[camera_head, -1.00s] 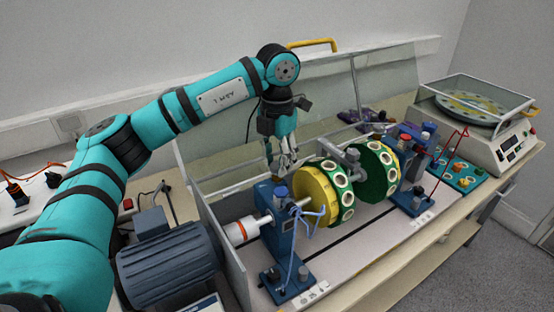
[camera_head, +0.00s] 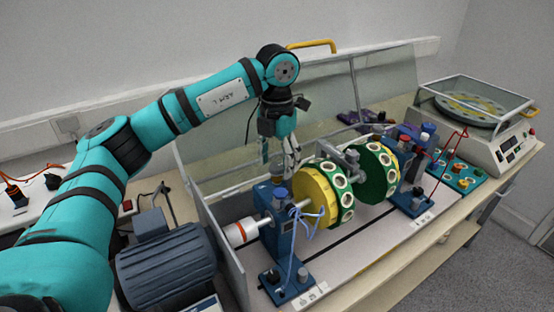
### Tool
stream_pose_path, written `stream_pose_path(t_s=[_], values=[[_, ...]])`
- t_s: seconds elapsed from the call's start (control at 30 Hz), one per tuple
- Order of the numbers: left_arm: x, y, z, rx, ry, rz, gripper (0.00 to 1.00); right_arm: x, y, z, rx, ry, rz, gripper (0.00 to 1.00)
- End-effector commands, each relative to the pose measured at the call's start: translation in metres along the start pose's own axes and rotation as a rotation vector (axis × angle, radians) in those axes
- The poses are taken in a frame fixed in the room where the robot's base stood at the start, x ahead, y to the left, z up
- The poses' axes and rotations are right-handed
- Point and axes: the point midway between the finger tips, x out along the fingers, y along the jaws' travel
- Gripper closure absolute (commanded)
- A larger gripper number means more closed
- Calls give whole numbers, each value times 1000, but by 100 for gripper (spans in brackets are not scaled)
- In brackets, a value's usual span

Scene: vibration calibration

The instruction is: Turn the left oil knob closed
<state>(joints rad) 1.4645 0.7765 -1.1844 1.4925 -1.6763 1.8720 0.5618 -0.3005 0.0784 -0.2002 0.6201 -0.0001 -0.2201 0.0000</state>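The left blue bearing stand (camera_head: 283,240) holds the near end of the shaft. On its top are a grey round cap (camera_head: 280,193) and, just behind, a small amber oil cup (camera_head: 278,171), partly hidden by my fingers. I cannot make out the knob's setting. My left gripper (camera_head: 288,172) points down from above, close to the oil cup. My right gripper is out of view.
Yellow and green discs (camera_head: 330,192) on the shaft stand just right of my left gripper. A clear upright panel (camera_head: 225,150) runs behind. The right bearing stand (camera_head: 412,190) is farther along. A blue-grey motor (camera_head: 165,265) sits at the lower left.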

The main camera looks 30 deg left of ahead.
Motion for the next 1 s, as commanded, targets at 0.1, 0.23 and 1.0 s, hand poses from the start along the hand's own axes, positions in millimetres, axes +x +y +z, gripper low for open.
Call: stream_pose_path(t_s=[0.1,0.23,1.0], values=[[0,0,0,0,2,0,42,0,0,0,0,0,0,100],[-6,0,0,0,0,0,42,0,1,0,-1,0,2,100],[-119,0,0,1,0,0,42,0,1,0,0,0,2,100]])
